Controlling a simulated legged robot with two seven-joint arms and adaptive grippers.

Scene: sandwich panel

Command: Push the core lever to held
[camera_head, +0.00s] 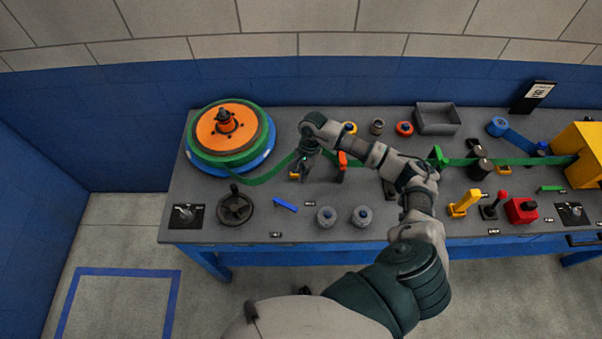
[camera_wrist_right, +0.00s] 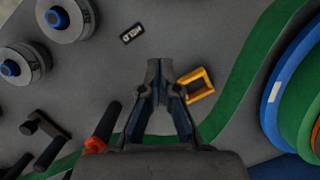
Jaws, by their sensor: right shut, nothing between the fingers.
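My right gripper (camera_head: 302,168) is shut and empty, pointing down above the bench near the green strip. In the wrist view the closed fingertips (camera_wrist_right: 166,78) are beside a yellow bracket (camera_wrist_right: 198,86). A small HELD label (camera_wrist_right: 131,33) lies on the bench, beyond the fingertips. A blue lever (camera_head: 285,204) lies in front of the gripper in the head view, near a small label (camera_head: 308,203); the two look apart. An orange-red lever-like part (camera_head: 342,160) stands right of the gripper. I cannot tell surely which one is the core lever. My left gripper is not in view.
An orange and green reel (camera_head: 240,131) stands at left. A black handwheel (camera_head: 235,206) and two grey knobs (camera_head: 327,216) (camera_head: 362,216) sit at the front. A grey tray (camera_head: 437,119) is at the back. A yellow housing (camera_head: 585,150) is at right.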

